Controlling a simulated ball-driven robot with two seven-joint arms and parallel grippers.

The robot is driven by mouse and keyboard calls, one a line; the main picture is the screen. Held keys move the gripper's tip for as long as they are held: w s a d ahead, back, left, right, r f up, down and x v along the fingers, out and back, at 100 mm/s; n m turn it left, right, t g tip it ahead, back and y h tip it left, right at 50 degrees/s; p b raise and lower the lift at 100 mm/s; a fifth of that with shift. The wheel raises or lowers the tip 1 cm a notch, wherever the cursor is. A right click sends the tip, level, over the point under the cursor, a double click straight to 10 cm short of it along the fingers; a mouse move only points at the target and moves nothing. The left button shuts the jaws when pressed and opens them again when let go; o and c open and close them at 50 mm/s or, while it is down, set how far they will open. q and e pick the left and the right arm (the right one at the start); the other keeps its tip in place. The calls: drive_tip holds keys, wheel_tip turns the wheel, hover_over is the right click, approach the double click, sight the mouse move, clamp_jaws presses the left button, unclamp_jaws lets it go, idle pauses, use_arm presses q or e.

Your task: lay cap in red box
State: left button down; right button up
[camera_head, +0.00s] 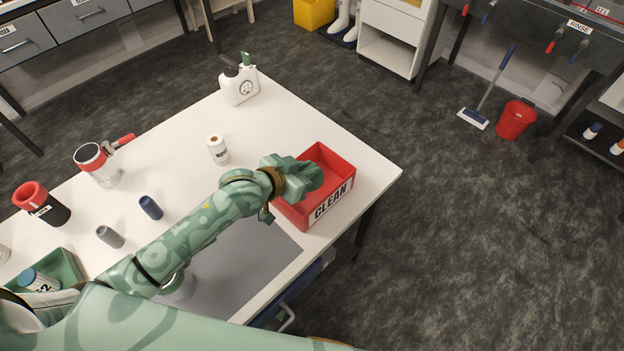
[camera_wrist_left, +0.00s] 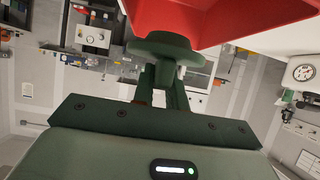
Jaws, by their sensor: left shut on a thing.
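The red box (camera_head: 344,186), labelled CLEAN, stands at the right end of the white table. My left gripper (camera_head: 303,178) is over the box opening in the head view. In the left wrist view, my left gripper (camera_wrist_left: 165,88) is shut on a dark green round cap (camera_wrist_left: 160,46), held by its stem. The red box (camera_wrist_left: 225,20) shows just beyond the cap there. I cannot tell whether the cap touches the box. In the head view the hand hides much of the box's inside. My right gripper is not in view.
A white table (camera_head: 355,145) holds a white jug (camera_head: 240,88), a white bottle (camera_head: 218,150), a red-topped pot (camera_head: 98,163), a dark red-rimmed cup (camera_head: 42,204), a blue cylinder (camera_head: 150,207), a grey cylinder (camera_head: 110,237) and a green tray (camera_head: 63,263). Clear table lies behind the box.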

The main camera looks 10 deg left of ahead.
use_arm(q)
drive_tip(key=w+f, duration=0.1)
drive_tip(key=w+f+b, duration=0.1)
drive_tip(key=f, duration=0.2)
drive_tip(key=shift+w+d+b, duration=0.1)
drive_tip(key=shift+w+b, duration=0.25)
drive_tip(key=shift+w, duration=0.05)
drive_tip(key=f, duration=0.1)
drive_tip(key=f+b, duration=0.2)
drive_tip(key=f, duration=0.1)
drive_tip(key=shift+w, duration=0.35)
drive_tip(key=shift+r, duration=0.15)
drive_tip(key=shift+s, duration=0.1)
